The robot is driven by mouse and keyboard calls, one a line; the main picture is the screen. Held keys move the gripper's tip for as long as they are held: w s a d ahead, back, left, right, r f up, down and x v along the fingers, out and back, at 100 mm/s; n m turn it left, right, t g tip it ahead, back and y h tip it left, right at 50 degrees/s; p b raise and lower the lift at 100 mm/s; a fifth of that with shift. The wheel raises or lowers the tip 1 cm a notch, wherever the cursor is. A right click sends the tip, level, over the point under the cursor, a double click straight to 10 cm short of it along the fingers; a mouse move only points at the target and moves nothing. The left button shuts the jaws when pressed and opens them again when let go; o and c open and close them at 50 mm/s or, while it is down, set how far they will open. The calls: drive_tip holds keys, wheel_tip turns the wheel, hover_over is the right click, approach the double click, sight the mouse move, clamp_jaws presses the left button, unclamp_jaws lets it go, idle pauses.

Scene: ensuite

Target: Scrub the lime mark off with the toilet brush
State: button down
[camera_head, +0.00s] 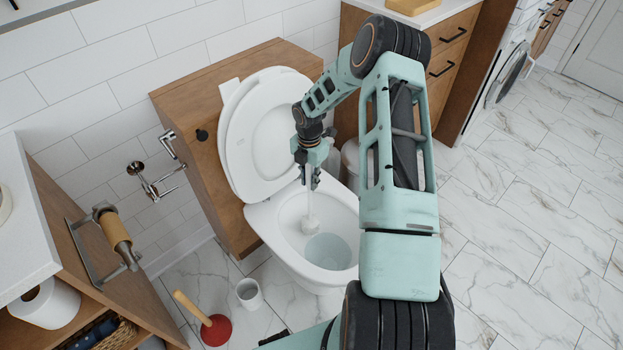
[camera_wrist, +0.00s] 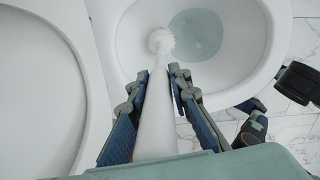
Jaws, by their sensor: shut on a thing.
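My gripper (camera_head: 311,180) is shut on the white handle of the toilet brush (camera_head: 311,214) and holds it over the open toilet bowl (camera_head: 284,211). In the wrist view, my gripper (camera_wrist: 162,72) has its fingers on both sides of the brush handle (camera_wrist: 155,115). The round white bristle head (camera_wrist: 161,41) is inside the bowl, at its inner wall above the water (camera_wrist: 196,34). I cannot tell whether the bristles touch the wall. The lid and seat (camera_head: 262,135) are raised. I cannot make out a lime mark.
A red plunger (camera_head: 215,330) and a white cup-shaped holder (camera_head: 249,293) stand on the floor left of the toilet. A wooden cabinet (camera_head: 190,120) backs the toilet. A white bin (camera_head: 350,158) is behind it. The marble floor at right (camera_head: 530,220) is clear.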

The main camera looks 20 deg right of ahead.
drive_tip(key=shift+s+a, duration=0.3)
drive_tip(key=shift+a, duration=0.45)
drive_tip(key=shift+s+a, duration=0.25)
drive_tip(key=shift+a, duration=0.45)
wheel_tip(320, 180, up, 8)
drive_tip(key=p, duration=0.5)
drive_tip(key=shift+p, duration=0.3)
